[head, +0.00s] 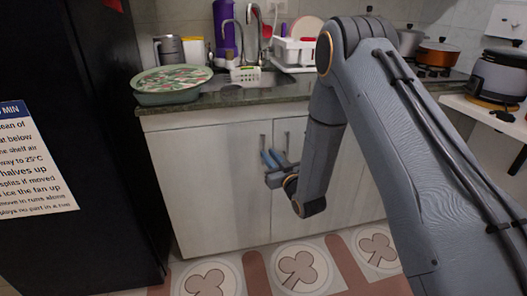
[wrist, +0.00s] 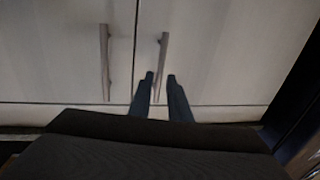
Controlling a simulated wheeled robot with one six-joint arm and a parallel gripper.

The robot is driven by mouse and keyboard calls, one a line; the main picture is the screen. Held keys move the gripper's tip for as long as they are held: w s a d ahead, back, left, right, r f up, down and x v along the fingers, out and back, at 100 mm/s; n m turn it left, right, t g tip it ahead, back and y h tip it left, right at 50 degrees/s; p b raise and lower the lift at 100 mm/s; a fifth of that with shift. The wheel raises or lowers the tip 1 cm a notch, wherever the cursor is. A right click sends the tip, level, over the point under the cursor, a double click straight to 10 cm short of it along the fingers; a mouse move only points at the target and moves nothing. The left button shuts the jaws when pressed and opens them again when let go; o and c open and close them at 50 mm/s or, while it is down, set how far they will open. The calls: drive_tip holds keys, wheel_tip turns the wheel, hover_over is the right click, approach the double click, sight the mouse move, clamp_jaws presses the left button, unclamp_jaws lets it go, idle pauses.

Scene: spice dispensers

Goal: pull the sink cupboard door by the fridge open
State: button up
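The sink cupboard door by the fridge (head: 205,185) is a pale panel, shut flush in the cupboard front. Its upright metal handle (head: 262,143) is near its right edge in the head view. In the wrist view, which looks turned over, this door (wrist: 225,50) is on the right and its handle (wrist: 163,50) shows by the seam. My gripper (head: 272,158) is in front of the handles. In the wrist view, the blue fingers of my gripper (wrist: 161,76) are apart, with the handle's lower part showing between them. Whether they touch it is unclear.
The black fridge (head: 70,110) stands left of the cupboard. The neighbouring door has its own handle (head: 287,140) close beside. The dark countertop (head: 235,96) overhangs the doors, with a patterned tray (head: 170,80) on it. The tiled floor (head: 300,265) in front looks clear.

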sight(264, 149)
drive_tip(key=shift+x, duration=2.7)
clamp_jaws()
